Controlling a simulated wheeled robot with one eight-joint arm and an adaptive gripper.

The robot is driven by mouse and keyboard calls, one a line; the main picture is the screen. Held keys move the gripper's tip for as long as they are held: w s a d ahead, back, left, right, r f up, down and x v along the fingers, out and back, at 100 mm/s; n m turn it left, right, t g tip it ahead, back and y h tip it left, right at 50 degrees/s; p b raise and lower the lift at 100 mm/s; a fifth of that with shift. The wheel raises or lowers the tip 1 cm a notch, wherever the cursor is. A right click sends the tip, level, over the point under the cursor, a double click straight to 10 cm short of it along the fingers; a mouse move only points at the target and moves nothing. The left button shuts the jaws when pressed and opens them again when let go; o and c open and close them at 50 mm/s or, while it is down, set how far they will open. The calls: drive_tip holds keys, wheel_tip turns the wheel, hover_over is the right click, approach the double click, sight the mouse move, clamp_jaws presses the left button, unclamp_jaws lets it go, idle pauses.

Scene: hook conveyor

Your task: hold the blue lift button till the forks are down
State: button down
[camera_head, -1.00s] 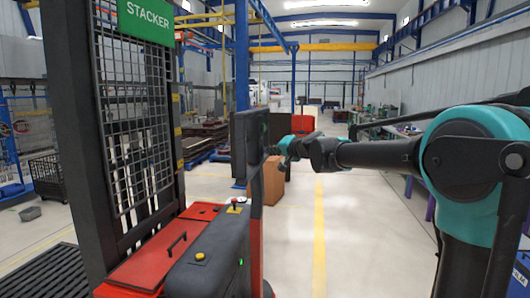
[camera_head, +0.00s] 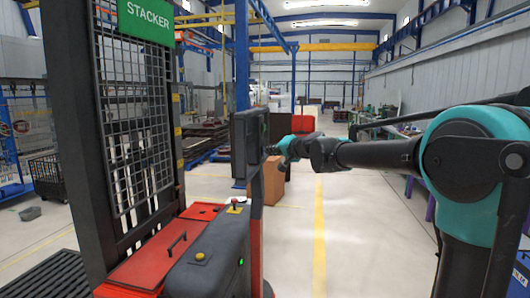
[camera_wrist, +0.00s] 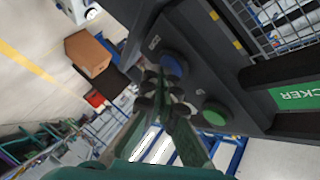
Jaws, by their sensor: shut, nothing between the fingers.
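The blue button (camera_wrist: 174,66) is a round disc on the dark control panel (camera_wrist: 195,35) in the wrist view. A green button (camera_wrist: 214,113) sits on the same panel, lower right of it. My gripper (camera_wrist: 166,82) is shut and empty, its fingertips close in front of the blue button's lower left edge. I cannot tell whether they touch it. In the head view my gripper (camera_head: 272,150) is at the right side of the dark panel box (camera_head: 241,146), and the buttons are hidden. The stacker (camera_head: 135,130) stands at left with a mesh mast. I cannot make out its forks.
The stacker's red base and grey cover (camera_head: 208,262) fill the lower left. A brown box (camera_head: 274,183) stands on the floor behind the panel. Floor with a yellow line (camera_head: 319,230) is open between the stacker and my arm.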

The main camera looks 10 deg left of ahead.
drive_tip(key=shift+d, duration=0.85)
drive_tip(key=d, duration=0.5)
drive_tip(key=shift+s, duration=0.15)
idle(0.7)
drive_tip(key=s+d+f+n+g+h, duration=0.1)
drive_tip(key=s+d+f+g+h, duration=0.1)
drive_tip(key=s+d+f, duration=0.7)
drive_tip(key=s+d+f+n+g+h, duration=0.1)
drive_tip(key=s+d+f+g+h, duration=0.1)
drive_tip(key=s+d+f+h, duration=0.3)
drive_tip(key=s+d+f+g+h, duration=0.2)
drive_tip(key=s+d+f, duration=1.1)
drive_tip(key=s+f, duration=1)
wheel_tip(320, 180, down, 4)
drive_tip(key=shift+s+r+n+g+h, duration=0.15)
drive_tip(key=shift+n+g+h, duration=0.25)
drive_tip(key=shift+h, duration=0.4)
